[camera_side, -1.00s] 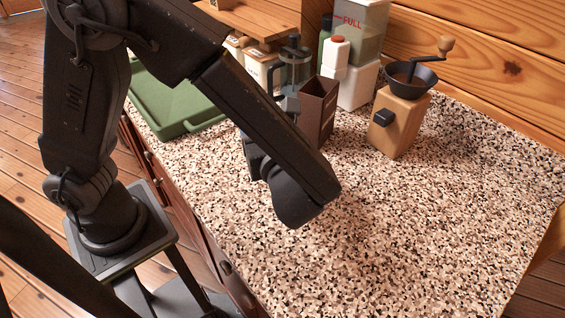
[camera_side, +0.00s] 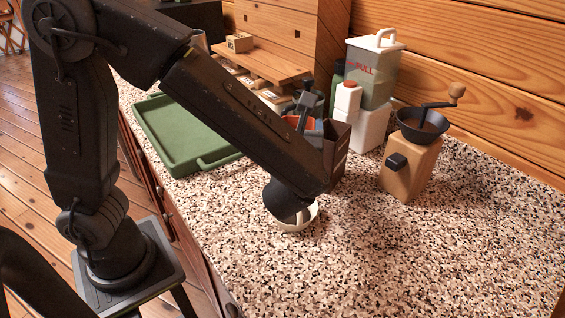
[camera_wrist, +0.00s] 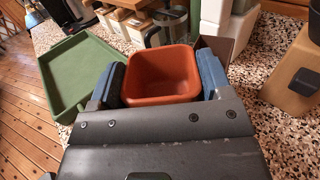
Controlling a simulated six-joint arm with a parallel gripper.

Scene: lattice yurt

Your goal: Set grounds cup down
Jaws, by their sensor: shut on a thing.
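The grounds cup is a square terracotta-orange cup (camera_wrist: 160,72), empty inside as far as I see. In the wrist view it sits between the two blue fingers of my gripper (camera_wrist: 163,78), which is shut on it. In the side view only a small orange part of the cup (camera_side: 312,124) shows behind my forearm. My gripper is mostly hidden there. I cannot tell whether the cup's base touches the counter (camera_side: 400,260).
A dark brown open box (camera_side: 337,150) stands close by the cup. A wooden grinder (camera_side: 410,170) is at right, and white canisters (camera_side: 370,125) stand behind. A green tray (camera_side: 180,165) is at left. A pale round rim (camera_side: 298,226) shows below my wrist. The front counter is clear.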

